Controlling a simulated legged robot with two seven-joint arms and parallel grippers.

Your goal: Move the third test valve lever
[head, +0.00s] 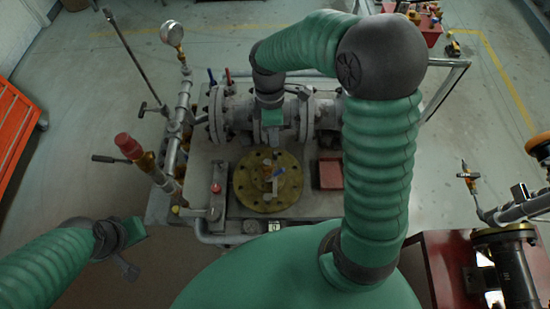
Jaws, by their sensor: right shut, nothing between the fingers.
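The valve assembly (240,115) is a grey flanged pipe on a grey stand. I cannot tell which lever is the third test valve's. My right gripper (271,132) is shut and empty, pointing down in front of the pipe, above the brass flange. My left gripper (131,252) is at lower left, away from the valves; its jaws are unclear.
A pressure gauge (172,33) and a red-capped fitting (129,146) rise at the left of the stand. A red tray (330,174) lies right of the flange. A red table (448,262) with pipework is at lower right. An orange cabinet (15,125) stands far left.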

